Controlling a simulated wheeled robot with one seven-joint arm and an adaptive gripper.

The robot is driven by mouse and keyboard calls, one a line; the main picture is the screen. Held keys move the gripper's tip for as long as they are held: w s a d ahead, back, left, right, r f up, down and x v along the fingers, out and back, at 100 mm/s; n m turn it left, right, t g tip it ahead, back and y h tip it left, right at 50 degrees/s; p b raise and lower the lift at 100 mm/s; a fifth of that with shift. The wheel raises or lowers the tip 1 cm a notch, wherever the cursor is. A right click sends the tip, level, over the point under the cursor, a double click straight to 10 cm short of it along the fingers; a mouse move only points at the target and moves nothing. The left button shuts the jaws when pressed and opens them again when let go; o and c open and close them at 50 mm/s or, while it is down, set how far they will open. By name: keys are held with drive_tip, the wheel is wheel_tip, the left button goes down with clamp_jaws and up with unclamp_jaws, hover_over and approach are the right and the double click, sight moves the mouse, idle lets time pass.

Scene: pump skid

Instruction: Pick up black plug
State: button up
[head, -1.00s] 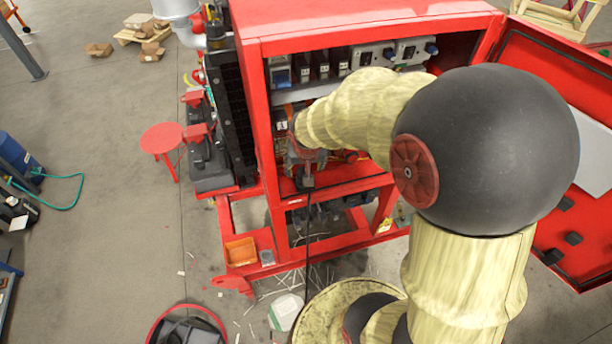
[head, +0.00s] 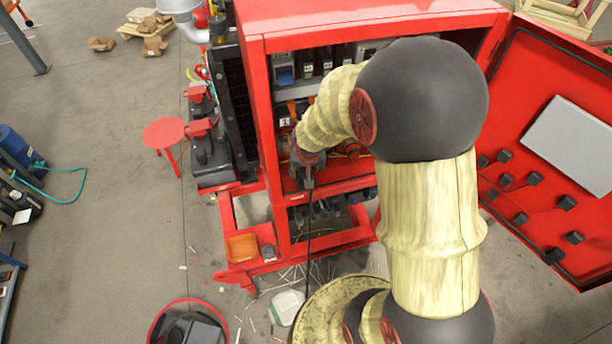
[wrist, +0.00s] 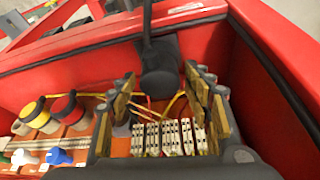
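A black plug (wrist: 158,68) with a thick black cable shows at the top middle of the wrist view, against the inner side of the red cabinet's front edge. In the head view the plug (head: 308,183) is a small dark shape at the cabinet's lower sill, its cable hanging toward the floor. My gripper (wrist: 160,88) is open, with a padded finger on each side of the view. The plug appears between and just beyond the fingertips; I cannot tell whether they touch it. In the head view my gripper (head: 308,160) is inside the cabinet opening, partly hidden by my arm.
The red cabinet (head: 390,25) surrounds my gripper, with its door (head: 545,75) open at right. White terminal blocks (wrist: 165,137) and yellow wires lie below the fingers. A yellow button (wrist: 33,110) and a red button (wrist: 68,106) stand at left.

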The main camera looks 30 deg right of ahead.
drive_tip(key=c, duration=1.1)
drive_tip(key=shift+r, duration=0.15)
drive_tip(key=shift+w+r, duration=0.1)
drive_tip(key=shift+r, duration=0.2)
drive_tip(key=shift+c, duration=0.2)
wheel_tip(320, 180, up, 2)
drive_tip(key=shift+r, duration=0.1)
drive_tip(key=shift+o, duration=0.2)
drive_tip(key=s+a+r, duration=0.1)
drive_tip(key=s+r, duration=0.4)
drive_tip(key=r, duration=0.1)
drive_tip(key=shift+a+r, duration=0.15)
drive_tip(key=shift+a, duration=0.2)
drive_tip(key=s+a+r+b, duration=0.1)
drive_tip(key=s+a+r, duration=0.1)
drive_tip(key=s, duration=0.6)
drive_tip(key=shift+s+a+r, duration=0.25)
drive_tip(key=shift+a+r, duration=0.15)
drive_tip(key=shift+r, duration=0.4)
